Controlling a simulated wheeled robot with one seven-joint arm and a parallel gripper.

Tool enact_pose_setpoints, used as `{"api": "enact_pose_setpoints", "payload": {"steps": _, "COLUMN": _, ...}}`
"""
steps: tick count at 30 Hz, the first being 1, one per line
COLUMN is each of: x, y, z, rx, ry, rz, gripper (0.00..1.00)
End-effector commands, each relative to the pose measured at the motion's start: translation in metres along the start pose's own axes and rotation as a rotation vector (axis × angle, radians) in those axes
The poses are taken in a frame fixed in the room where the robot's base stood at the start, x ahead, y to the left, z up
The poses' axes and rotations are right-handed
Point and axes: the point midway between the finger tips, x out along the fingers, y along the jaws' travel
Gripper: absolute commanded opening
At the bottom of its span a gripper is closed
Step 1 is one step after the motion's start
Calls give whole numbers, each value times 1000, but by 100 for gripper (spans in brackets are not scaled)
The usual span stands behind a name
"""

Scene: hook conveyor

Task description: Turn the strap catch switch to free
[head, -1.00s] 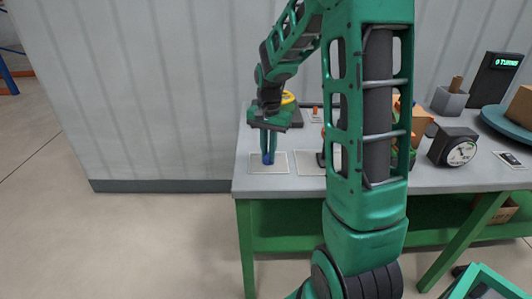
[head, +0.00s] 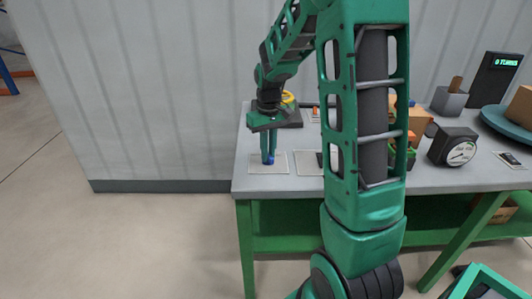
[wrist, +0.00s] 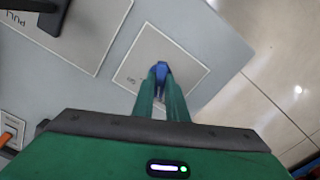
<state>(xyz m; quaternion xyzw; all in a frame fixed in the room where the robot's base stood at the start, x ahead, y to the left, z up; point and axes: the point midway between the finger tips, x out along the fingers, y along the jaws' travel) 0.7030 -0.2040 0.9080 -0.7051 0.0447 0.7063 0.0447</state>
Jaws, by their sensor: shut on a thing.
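My gripper (head: 268,150) points straight down over a pale square plate (head: 285,167) at the left end of the grey table. Its fingers are closed on a small blue switch piece (wrist: 160,70) standing on that plate, which also shows in the wrist view (wrist: 137,78). The plate has small lettering, too small to read surely. The fingers hide most of the blue piece, so its exact setting cannot be told.
A second plate (wrist: 65,25) with a dark handle (wrist: 40,8) and pull lettering lies beside it. The table's left and front edges are close to my gripper.

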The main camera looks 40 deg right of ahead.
Motion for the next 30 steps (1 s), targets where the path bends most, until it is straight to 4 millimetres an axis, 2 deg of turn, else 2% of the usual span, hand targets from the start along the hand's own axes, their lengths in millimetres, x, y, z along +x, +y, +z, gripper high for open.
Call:
{"api": "enact_pose_setpoints", "payload": {"steps": 1, "x": -2, "y": -3, "z": -5, "rx": -45, "ry": 13, "rz": -1, "gripper": 0}}
{"api": "enact_pose_setpoints", "payload": {"steps": 12, "x": -2, "y": -2, "z": -4, "rx": -268, "ry": 12, "rz": 1, "gripper": 0}}
{"api": "enact_pose_setpoints", "payload": {"steps": 30, "x": -2, "y": -2, "z": -4, "rx": -341, "ry": 11, "rz": 1, "gripper": 0}}
